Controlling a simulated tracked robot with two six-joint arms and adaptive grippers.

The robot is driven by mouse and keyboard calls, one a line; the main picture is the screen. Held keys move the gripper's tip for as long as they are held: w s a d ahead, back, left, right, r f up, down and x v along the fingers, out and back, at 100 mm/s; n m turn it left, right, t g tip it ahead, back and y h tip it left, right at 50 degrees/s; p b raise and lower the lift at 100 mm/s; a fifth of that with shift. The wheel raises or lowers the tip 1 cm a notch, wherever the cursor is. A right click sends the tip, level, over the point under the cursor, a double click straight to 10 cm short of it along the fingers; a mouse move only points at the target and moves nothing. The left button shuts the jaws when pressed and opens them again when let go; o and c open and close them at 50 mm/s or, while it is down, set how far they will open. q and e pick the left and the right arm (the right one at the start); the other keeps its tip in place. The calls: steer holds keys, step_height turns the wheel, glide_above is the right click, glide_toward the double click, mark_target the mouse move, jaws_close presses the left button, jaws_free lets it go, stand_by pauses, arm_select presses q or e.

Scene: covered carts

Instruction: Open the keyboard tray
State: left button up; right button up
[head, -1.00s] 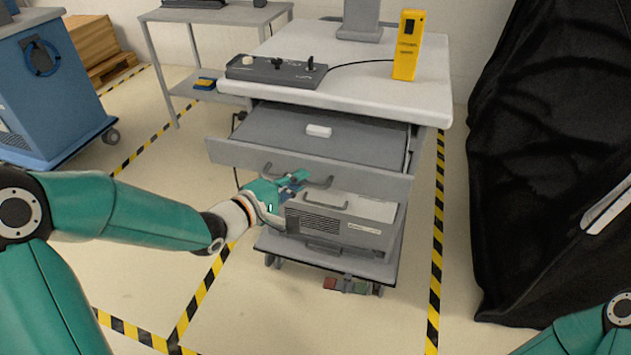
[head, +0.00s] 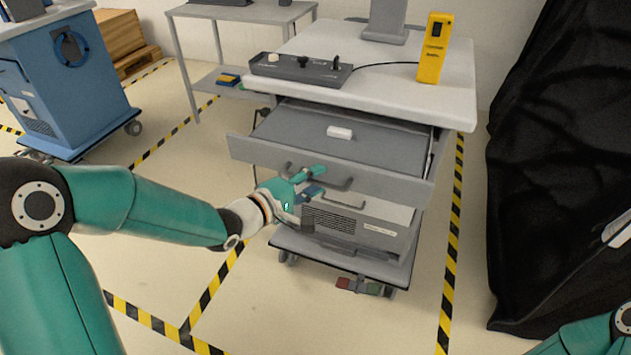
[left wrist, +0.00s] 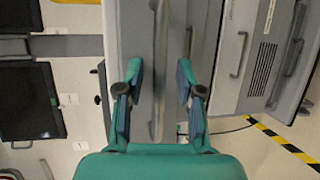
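The cart's grey keyboard tray (head: 285,136) stands pulled out below the white top. Its surface and a small white block (head: 340,132) on it show in the head view. My left gripper (head: 318,182) is at the front's lower edge, near the handles. In the left wrist view my left gripper (left wrist: 158,95) has its fingers spread, with a grey edge between them and visible gaps. I cannot tell whether a finger touches a handle. My right gripper is out of view; only part of that arm shows.
A grey box unit (head: 385,234) sits on the cart's lower shelf. A control box (head: 300,68) and yellow device (head: 435,48) stand on top. A black-covered object (head: 550,170) is at right, a blue cart (head: 65,85) at left.

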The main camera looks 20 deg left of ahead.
arm_select(q)
steer(key=v, duration=1.2)
steer(key=shift+d, duration=0.15)
steer(key=d+f+g, duration=0.3)
steer(key=d+f, duration=0.2)
steer(key=f, duration=0.5)
steer(key=d+f+g, duration=0.2)
steer(key=d+f, duration=0.3)
steer(key=f, duration=0.4)
steer(key=s+d+f+m+g+y, duration=0.1)
steer(key=s+f+m+g+y, duration=0.2)
steer(key=s+f+m+g, duration=1.1)
step_height(320, 180, up, 10)
steer(key=s+n+t+p, duration=0.1)
steer(key=t+p, duration=0.4)
steer(key=p, duration=0.9)
steer(key=shift+s+n, duration=0.4)
steer(key=shift+n, duration=0.1)
